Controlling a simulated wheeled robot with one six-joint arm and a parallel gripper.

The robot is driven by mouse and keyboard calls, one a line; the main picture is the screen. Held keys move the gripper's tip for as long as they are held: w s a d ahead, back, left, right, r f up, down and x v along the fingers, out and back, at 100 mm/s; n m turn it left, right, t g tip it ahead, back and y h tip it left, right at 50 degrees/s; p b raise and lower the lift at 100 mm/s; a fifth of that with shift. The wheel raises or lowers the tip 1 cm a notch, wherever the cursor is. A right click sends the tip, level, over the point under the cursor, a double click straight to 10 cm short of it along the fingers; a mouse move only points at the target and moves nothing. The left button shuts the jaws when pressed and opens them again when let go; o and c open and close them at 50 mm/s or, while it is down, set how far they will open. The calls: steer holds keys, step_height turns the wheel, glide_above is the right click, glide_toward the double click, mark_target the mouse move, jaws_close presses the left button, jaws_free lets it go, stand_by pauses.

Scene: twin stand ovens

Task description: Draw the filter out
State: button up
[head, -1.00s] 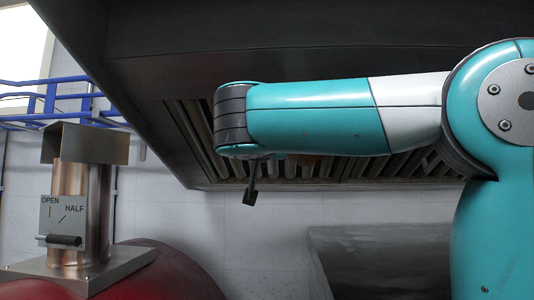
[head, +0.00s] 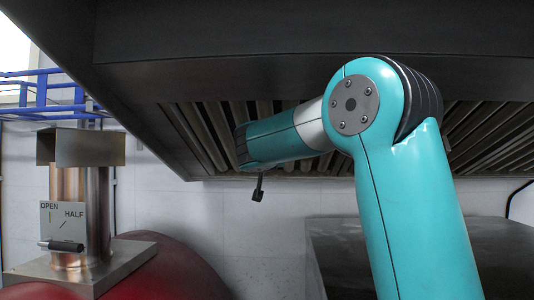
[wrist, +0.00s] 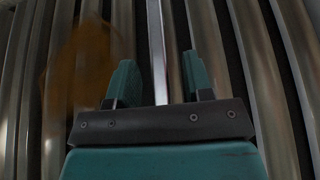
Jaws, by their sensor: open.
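The slatted metal filters (head: 490,135) line the sloping underside of the dark hood in the head view. My arm covers the middle of them. In the wrist view, long pale filter slats (wrist: 258,65) with dark gaps fill the picture. My gripper (wrist: 157,68) is open and empty, its two teal fingers pointing at the slats. A bright narrow strip (wrist: 157,40) runs between the fingers. A blurred orange-brown stain (wrist: 82,62) lies on the slats to the left. I cannot tell whether the fingers touch the slats.
The dark hood (head: 300,45) spans the top, its front edge above my arm. A copper-coloured flue (head: 70,190) with an OPEN/HALF plate stands left on a red oven (head: 180,265). A blue wire rack (head: 45,100) is behind it. A dark block (head: 335,260) stands behind my arm.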

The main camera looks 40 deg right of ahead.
jaws_close()
stand_by(1.3)
steer(key=c, duration=0.7)
jaws_free()
steer(key=shift+r, duration=0.2)
jaws_close()
steer(key=shift+f, duration=0.3)
